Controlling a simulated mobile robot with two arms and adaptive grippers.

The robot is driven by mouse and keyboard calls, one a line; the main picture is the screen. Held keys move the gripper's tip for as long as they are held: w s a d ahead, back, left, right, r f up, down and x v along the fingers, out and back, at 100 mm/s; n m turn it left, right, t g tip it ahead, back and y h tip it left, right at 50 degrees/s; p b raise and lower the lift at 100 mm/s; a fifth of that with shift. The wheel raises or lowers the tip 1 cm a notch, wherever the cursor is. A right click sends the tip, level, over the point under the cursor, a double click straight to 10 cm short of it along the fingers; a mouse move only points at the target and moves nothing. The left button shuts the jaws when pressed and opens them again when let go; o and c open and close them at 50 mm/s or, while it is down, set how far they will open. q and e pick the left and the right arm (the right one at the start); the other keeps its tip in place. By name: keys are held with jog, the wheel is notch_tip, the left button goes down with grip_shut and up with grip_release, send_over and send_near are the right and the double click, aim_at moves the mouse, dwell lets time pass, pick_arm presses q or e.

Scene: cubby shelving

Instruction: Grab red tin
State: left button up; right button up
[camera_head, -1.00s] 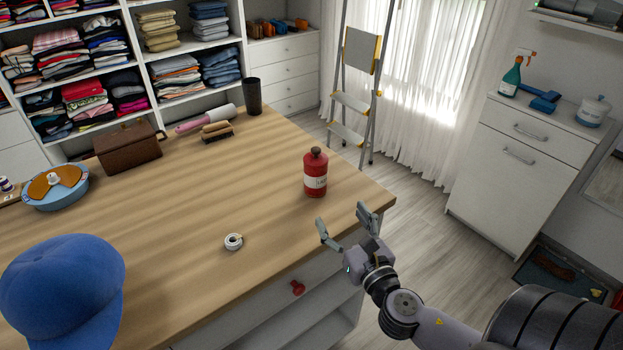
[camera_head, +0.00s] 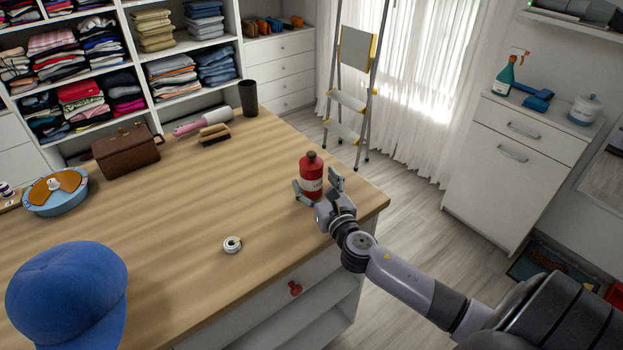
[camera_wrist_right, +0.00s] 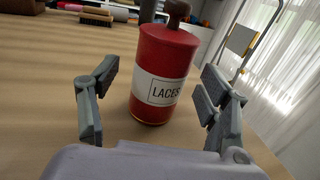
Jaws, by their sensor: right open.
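The red tin (camera_head: 311,172) stands upright on the wooden table near its right corner. It has a dark cap and a white label. In the right wrist view the tin (camera_wrist_right: 166,58) shows the word "LACES" on its label. My right gripper (camera_head: 318,187) is open, with its fingers at the near side of the tin. In the right wrist view the open fingers (camera_wrist_right: 156,98) are apart to the left and right, and the tin stands upright between and just beyond them. I see no grip on it. My left gripper is not in view.
The table (camera_head: 190,220) also bears a blue cap (camera_head: 68,290), a white tape roll (camera_head: 232,245), a brown case (camera_head: 127,152), a brush (camera_head: 214,135) and a dark cup (camera_head: 248,98). The wood around the tin is clear. A stepladder (camera_head: 350,100) stands behind the table.

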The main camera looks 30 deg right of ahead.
aim_at(316, 180)
jog(key=x, duration=0.3)
jog(key=shift+w+d, duration=0.15)
jog(key=shift+w, duration=0.15)
jog(key=shift+s+r, duration=0.1)
jog(key=shift+c, duration=0.6)
jog(key=c, duration=1.2)
jog(key=shift+r, duration=0.1)
